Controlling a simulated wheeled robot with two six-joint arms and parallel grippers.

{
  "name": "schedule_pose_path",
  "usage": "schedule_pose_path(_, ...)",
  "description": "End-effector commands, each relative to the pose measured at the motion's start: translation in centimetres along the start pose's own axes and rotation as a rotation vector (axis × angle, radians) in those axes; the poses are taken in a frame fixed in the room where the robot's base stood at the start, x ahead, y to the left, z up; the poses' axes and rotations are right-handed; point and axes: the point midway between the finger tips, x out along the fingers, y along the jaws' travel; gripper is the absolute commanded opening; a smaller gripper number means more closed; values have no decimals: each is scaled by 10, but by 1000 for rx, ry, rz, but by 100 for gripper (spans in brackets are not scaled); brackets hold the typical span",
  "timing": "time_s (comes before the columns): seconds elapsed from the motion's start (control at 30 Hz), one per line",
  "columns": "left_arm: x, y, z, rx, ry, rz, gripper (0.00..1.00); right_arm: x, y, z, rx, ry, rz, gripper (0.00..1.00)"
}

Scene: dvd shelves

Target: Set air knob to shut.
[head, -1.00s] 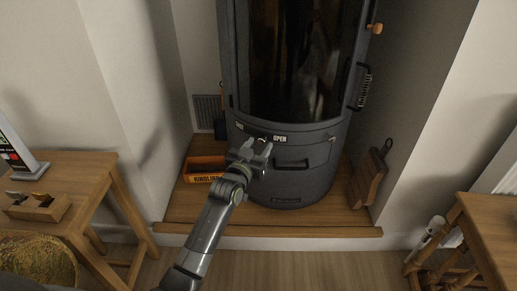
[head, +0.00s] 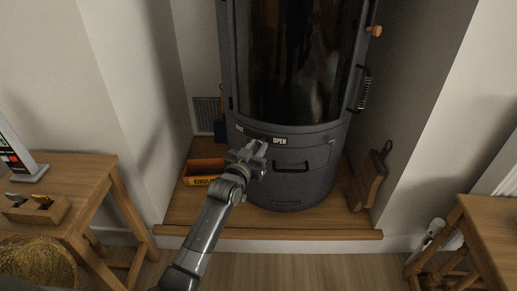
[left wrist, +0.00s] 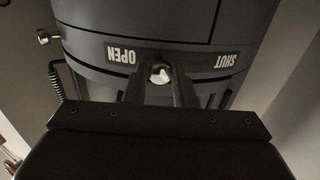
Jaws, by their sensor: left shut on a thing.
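The air knob (left wrist: 160,72) is a small shiny metal knob on the front of the dark grey stove (head: 240,75). In the left wrist view, which is upside down, it sits between the OPEN label (left wrist: 122,55) and the SHUT label (left wrist: 225,61), closer to OPEN. My left gripper (head: 257,149) is at the stove front, just below and left of the OPEN label, which also shows in the head view (head: 280,141). Its fingers are shut on the knob, one on each side. In the head view the gripper hides the knob. My right gripper is not in view.
An orange kindling box (head: 203,172) stands left of the stove on the wooden hearth (head: 290,226). A wooden board (head: 369,180) leans at its right. The stove door handle (head: 361,88) sticks out at right. Wooden tables stand at left (head: 95,172) and right (head: 490,215).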

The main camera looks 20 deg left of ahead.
Motion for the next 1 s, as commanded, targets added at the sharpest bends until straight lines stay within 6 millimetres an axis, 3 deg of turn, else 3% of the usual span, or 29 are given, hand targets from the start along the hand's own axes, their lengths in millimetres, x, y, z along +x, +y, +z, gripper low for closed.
schedule_pose_path(0.3, 5, -53, 1, 6, 0, -1, 0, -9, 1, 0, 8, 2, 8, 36)
schedule_pose_path(0.7, 6, -62, -2, 7, 1, -2, 0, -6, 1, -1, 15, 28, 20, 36)
schedule_pose_path(0.73, 6, -62, -2, 7, 2, -2, 26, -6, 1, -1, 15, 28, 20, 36)
schedule_pose_path(0.87, 5, -62, -2, 6, 2, -1, 44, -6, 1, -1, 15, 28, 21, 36)
schedule_pose_path(1.0, 5, -61, -1, 4, 1, -1, 45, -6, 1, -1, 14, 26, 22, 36)
